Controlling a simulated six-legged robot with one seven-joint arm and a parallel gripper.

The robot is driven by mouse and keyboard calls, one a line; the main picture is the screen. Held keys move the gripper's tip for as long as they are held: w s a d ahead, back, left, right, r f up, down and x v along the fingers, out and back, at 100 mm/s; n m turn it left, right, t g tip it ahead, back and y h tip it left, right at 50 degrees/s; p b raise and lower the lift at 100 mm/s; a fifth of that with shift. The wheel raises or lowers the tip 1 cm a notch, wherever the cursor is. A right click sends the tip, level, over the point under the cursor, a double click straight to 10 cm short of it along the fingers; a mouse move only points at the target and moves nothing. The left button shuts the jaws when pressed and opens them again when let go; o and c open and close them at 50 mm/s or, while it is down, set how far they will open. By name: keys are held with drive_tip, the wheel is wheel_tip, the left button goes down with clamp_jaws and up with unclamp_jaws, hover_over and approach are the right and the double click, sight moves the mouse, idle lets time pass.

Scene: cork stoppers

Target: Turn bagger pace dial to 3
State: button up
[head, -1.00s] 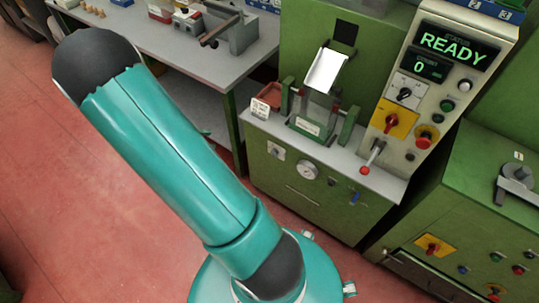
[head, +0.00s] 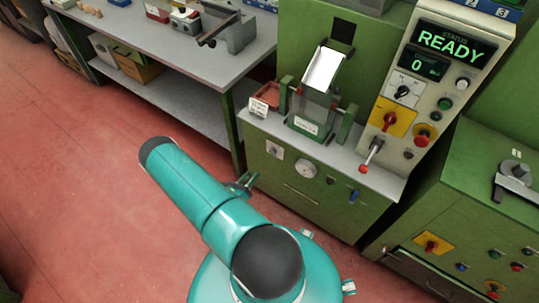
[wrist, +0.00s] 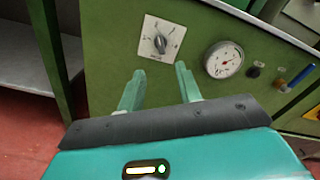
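A second black knob on a white plate (head: 403,91) is on the tilted control panel. I cannot read which one is named bagger pace. My gripper (wrist: 158,78) is open and empty, its two fingers apart below the front dial and not visibly touching it. It is small in the head view (head: 243,184).
Right of the front dial are a round gauge (wrist: 223,60), a black knob (wrist: 254,72) and a blue lever (wrist: 297,78). The panel display (head: 450,43) reads READY, with 0 below. A grey table (head: 160,35) stands left. Red floor (head: 80,180) is clear.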

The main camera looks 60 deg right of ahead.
sight(272, 154)
drive_tip(key=d, duration=0.4)
drive_tip(key=s+d, duration=0.1)
drive_tip(key=d, duration=0.4)
drive_tip(key=s+d, duration=0.1)
drive_tip(key=d, duration=0.3)
drive_tip(key=shift+s+d, duration=0.1)
drive_tip(key=shift+d, duration=0.2)
drive_tip(key=c, duration=0.7)
drive_tip(key=shift+f, duration=0.1)
drive_tip(key=shift+m, duration=0.4)
drive_tip(key=m, duration=0.4)
drive_tip(key=shift+s+a+m, duration=0.1)
drive_tip(key=shift+m, duration=0.3)
drive_tip(key=m, duration=0.6)
drive_tip(key=shift+s, duration=0.15)
